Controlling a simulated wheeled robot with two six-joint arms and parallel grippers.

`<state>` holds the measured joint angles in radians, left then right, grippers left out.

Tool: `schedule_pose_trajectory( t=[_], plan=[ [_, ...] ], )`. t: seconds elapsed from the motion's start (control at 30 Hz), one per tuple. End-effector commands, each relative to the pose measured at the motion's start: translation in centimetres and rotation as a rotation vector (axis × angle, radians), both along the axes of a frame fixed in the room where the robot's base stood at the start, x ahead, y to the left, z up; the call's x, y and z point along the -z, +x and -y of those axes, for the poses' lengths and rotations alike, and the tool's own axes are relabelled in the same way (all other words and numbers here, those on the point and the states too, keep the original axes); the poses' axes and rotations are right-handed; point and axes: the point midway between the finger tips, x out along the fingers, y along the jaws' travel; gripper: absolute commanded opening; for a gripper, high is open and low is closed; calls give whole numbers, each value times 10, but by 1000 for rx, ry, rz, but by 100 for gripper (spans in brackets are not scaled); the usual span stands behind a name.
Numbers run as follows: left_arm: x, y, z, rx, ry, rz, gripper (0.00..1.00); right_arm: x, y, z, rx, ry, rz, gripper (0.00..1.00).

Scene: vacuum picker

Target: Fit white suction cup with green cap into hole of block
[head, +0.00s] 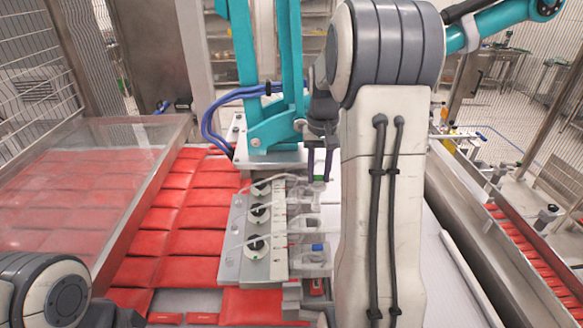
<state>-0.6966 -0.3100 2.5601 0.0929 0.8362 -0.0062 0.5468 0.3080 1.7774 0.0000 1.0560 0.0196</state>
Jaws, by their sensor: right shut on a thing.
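My right gripper (319,172) points down beside the far right end of the grey block assembly (232,240). Its two dark fingers are shut on a small part with a green cap (320,180), which I take to be the suction cup. Its white body is hard to make out. The block carries several round black-and-white fittings and a pale strip with small holes (280,235) along its right side. Clear or whitish pieces stick out to the right of the strip; the nearest has a blue cap (318,247). I cannot tell which hole is empty. My left gripper is out of view.
Red packs (180,242) cover the conveyor left of the block. A clear guard (90,185) stands further left. A teal picker frame (268,125) with blue hoses rises behind the block. My right arm hides the area right of it. Another conveyor (520,250) runs at the right.

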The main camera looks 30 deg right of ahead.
Motion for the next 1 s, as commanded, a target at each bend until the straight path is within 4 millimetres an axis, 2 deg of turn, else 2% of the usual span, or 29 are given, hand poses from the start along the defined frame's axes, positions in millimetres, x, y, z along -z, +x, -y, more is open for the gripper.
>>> schedule_pose_trajectory(
  t=[0.2,0.5,1.0],
  plan=[
    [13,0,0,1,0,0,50,14,7,-11,-18,0,0,0],
    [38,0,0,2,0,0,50,39,7,-12,-20,0,0,0],
    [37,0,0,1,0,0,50,44,6,-10,-17,0,0,0]
  ],
)
